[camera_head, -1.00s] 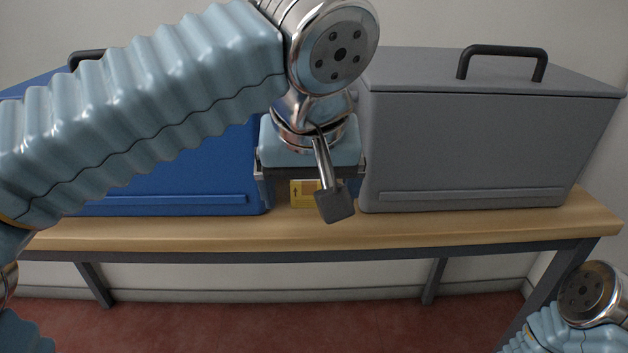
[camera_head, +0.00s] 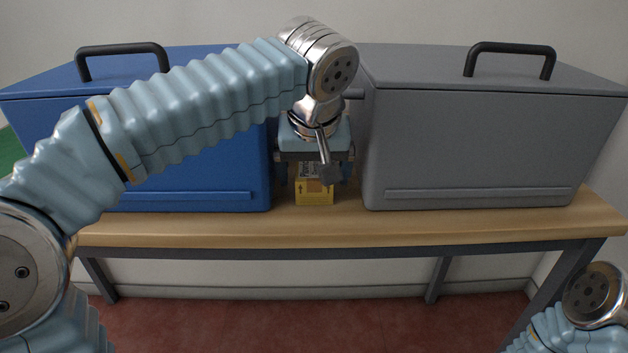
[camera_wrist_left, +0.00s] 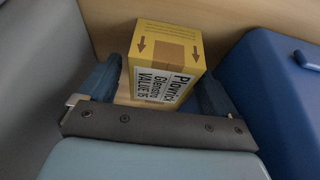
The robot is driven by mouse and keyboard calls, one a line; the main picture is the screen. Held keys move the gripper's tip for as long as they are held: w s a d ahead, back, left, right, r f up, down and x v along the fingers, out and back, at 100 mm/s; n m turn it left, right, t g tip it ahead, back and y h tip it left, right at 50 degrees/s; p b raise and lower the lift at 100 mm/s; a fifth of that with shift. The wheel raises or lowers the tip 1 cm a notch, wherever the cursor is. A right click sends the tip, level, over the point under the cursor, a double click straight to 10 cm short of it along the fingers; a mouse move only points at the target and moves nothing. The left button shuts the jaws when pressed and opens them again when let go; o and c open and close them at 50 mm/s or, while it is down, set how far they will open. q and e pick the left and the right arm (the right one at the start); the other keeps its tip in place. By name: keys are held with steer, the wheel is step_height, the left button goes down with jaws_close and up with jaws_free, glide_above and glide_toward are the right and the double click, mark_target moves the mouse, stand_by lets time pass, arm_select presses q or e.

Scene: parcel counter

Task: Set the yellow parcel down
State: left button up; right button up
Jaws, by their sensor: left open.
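The yellow parcel (camera_head: 314,194) stands upright on the wooden counter (camera_head: 330,228), in the gap between a blue box and a grey box. My left gripper (camera_head: 314,177) is above and around the parcel's upper part. In the left wrist view its blue fingers (camera_wrist_left: 160,74) are open, one on each side of the parcel, with gaps showing. The lower parts of the parcel are partly hidden there. My right gripper is out of view.
The blue box (camera_head: 190,175) stands close on the left and the grey box (camera_head: 480,150) close on the right, both taller than the parcel. The counter's front strip is clear.

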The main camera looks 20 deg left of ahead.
arm_select(q)
steer(key=shift+r, duration=0.1)
steer(key=c, duration=1.2)
